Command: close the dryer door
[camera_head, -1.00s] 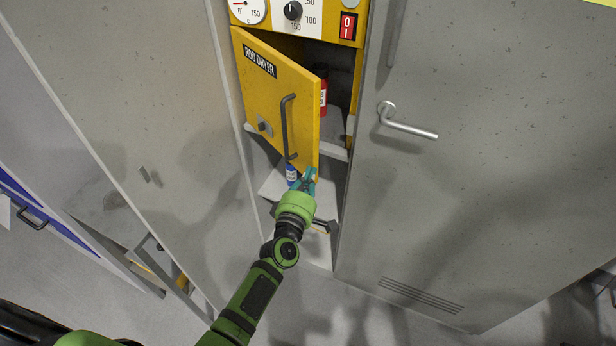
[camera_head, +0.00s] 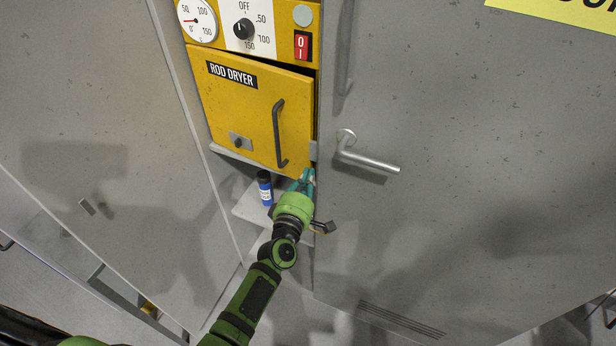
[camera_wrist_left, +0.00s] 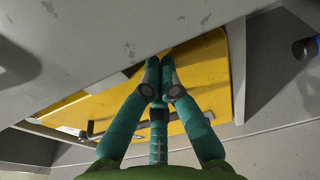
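The yellow dryer door (camera_head: 247,109), labelled "ROD DRYER" and with a dark bar handle (camera_head: 279,134), sits nearly flush under the control panel. My left gripper (camera_head: 308,175) is at the door's lower right corner, just below the handle. In the left wrist view the fingertips (camera_wrist_left: 160,62) are together with nothing visible between them, in front of the yellow door (camera_wrist_left: 205,75). Whether they touch it is unclear. My right gripper is not in view.
The yellow control panel (camera_head: 246,28) with dial, knob and red switch is above the door. A blue bottle (camera_head: 265,188) stands on a shelf below. A large grey door with a lever handle (camera_head: 366,160) stands close on the right, and a grey panel (camera_head: 90,130) on the left.

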